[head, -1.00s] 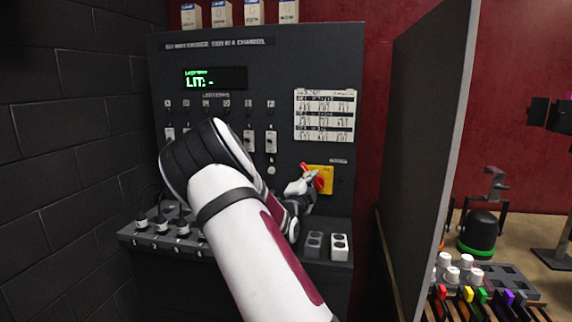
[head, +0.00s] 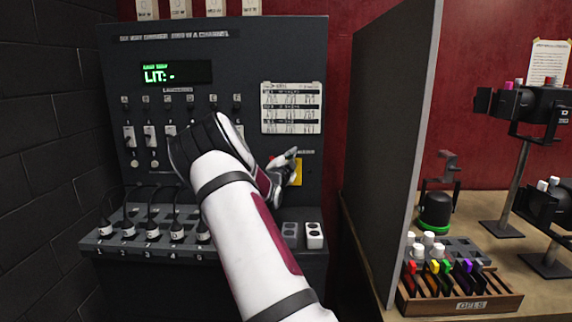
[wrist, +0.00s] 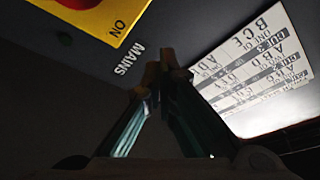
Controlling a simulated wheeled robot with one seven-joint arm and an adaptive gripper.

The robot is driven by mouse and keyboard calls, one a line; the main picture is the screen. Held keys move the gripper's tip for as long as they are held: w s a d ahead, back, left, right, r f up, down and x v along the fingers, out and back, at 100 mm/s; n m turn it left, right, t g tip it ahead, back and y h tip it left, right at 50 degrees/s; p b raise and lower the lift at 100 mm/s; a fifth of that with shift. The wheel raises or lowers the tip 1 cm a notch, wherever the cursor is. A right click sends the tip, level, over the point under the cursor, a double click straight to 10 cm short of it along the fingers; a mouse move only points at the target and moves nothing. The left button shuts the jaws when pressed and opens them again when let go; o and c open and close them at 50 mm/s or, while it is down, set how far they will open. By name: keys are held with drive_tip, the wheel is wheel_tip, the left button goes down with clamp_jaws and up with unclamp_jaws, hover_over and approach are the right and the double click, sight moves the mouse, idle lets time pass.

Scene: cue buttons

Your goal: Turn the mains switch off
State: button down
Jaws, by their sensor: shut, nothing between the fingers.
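The mains switch is a yellow plate (head: 298,172) on the right side of the dark panel, mostly hidden behind my gripper in the head view. In the wrist view the yellow plate (wrist: 112,20) is at the upper left, marked ON. Part of its red knob (wrist: 76,4) is cut off by the top edge, so its setting cannot be told. A MAINS label (wrist: 129,60) is beside the plate. My gripper (wrist: 165,66) is shut and empty, its fingertips in front of the panel by the label. It also shows in the head view (head: 292,154). Contact with the knob is not visible.
A white cue chart (head: 291,108) is above the switch. The panel display (head: 176,73) reads "LIT: -". Two rocker blocks (head: 303,235) sit on the ledge below. A tall dark partition (head: 385,150) stands to the right, with a bench of lamps and gels beyond.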

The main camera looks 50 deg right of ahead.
drive_tip(key=shift+w+a+f, duration=1)
drive_tip(key=shift+w+f, duration=0.2)
drive_tip(key=shift+f, duration=0.1)
